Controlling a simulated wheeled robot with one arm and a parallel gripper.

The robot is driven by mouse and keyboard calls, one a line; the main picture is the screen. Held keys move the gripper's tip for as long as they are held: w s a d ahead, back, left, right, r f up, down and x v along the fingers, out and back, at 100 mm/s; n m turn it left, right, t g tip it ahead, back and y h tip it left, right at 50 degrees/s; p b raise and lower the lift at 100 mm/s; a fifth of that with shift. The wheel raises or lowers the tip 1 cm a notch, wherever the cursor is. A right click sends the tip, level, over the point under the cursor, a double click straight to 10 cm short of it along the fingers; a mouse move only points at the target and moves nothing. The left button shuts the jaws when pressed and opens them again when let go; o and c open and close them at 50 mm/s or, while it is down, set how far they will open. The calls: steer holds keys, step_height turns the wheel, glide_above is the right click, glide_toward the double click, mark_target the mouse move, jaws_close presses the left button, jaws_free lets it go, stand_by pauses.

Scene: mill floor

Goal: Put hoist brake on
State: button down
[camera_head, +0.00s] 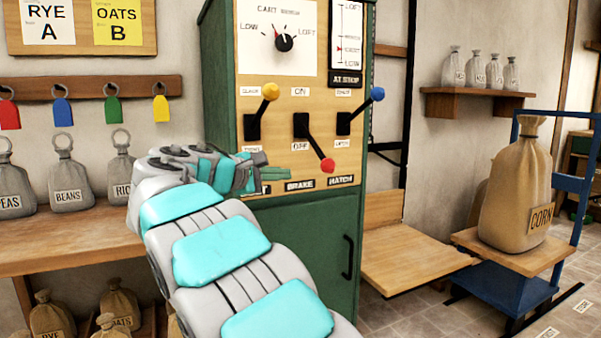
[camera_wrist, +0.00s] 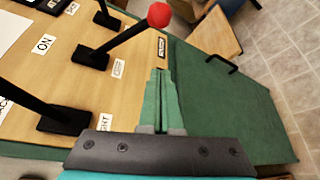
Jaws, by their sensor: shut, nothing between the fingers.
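The brake lever has a red knob (camera_head: 327,165) and a black slot plate (camera_head: 301,125) in the middle of the panel, above the BRAKE label (camera_head: 299,185). It tilts down toward the OFF label (camera_head: 300,147); the ON label (camera_head: 300,92) is above. The red knob also shows in the wrist view (camera_wrist: 159,15), beyond my fingertips. My gripper (camera_head: 288,164) is left of the knob, in front of the panel's lower part. In the wrist view my gripper's green fingers (camera_wrist: 160,75) are together, empty and apart from the knob.
A yellow-knobbed lever (camera_head: 270,91) is on the left and a blue-knobbed lever (camera_head: 377,94) on the right, both pointing up. The green cabinet door with its black handle (camera_head: 348,258) is below. A CORN sack (camera_head: 516,190) stands on a blue trolley (camera_head: 510,285) at right.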

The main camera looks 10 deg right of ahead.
mark_target(315, 145)
steer(key=shift+a+r, duration=0.2)
steer(key=shift+a, duration=0.25)
steer(key=w+d, duration=0.3)
steer(key=d, duration=0.6)
steer(key=shift+w+f, duration=0.15)
steer(key=shift+w, duration=0.1)
steer(key=shift+s+r, duration=0.1)
steer(key=shift+r, duration=0.15)
stand_by(0.4)
steer(key=shift+s+d+r+p, duration=0.1)
steer(key=shift+r+p, duration=0.05)
steer(key=shift+p, duration=0.2)
